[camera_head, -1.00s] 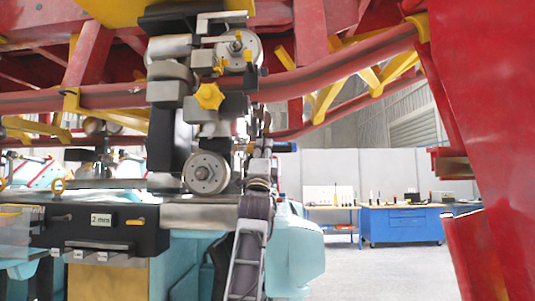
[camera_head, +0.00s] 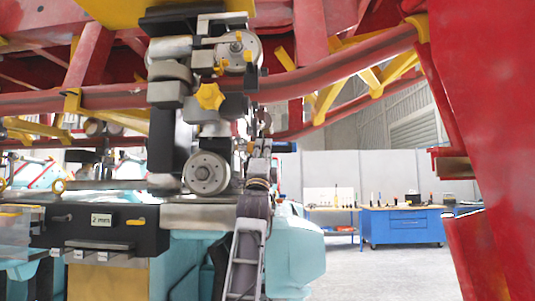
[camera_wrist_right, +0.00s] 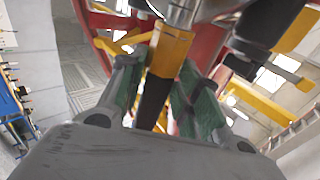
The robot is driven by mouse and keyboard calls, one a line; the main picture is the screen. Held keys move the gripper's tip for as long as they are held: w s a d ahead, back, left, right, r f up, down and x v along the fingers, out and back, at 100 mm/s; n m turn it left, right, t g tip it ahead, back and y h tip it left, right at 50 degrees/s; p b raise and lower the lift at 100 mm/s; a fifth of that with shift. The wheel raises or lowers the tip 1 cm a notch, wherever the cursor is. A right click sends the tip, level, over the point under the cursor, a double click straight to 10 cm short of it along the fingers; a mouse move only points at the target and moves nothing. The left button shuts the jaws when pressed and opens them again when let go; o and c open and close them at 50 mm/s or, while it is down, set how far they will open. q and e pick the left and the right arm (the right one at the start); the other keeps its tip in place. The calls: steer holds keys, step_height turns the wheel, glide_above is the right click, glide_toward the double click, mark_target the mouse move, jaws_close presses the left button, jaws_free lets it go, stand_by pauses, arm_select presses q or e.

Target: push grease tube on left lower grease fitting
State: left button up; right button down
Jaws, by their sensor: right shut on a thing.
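My right gripper (camera_head: 258,149) is beside the wheel assembly, just right of the lower wheel (camera_head: 208,173). In the right wrist view the gripper's green-padded fingers (camera_wrist_right: 160,100) are shut on a tube with a yellow upper part and a black lower part, the grease tube (camera_wrist_right: 169,52). The tube's far end is close to a shiny round metal part (camera_wrist_right: 182,12); I cannot tell whether they touch. The lower grease fitting cannot be made out. My left gripper is not in view.
The upper wheel (camera_head: 239,50) and a yellow star knob (camera_head: 209,96) are above the lower wheel. A red rail (camera_head: 330,76) runs behind, and a large red beam (camera_head: 485,120) stands at right. A blue workbench (camera_head: 402,224) is in the background, with open floor before it.

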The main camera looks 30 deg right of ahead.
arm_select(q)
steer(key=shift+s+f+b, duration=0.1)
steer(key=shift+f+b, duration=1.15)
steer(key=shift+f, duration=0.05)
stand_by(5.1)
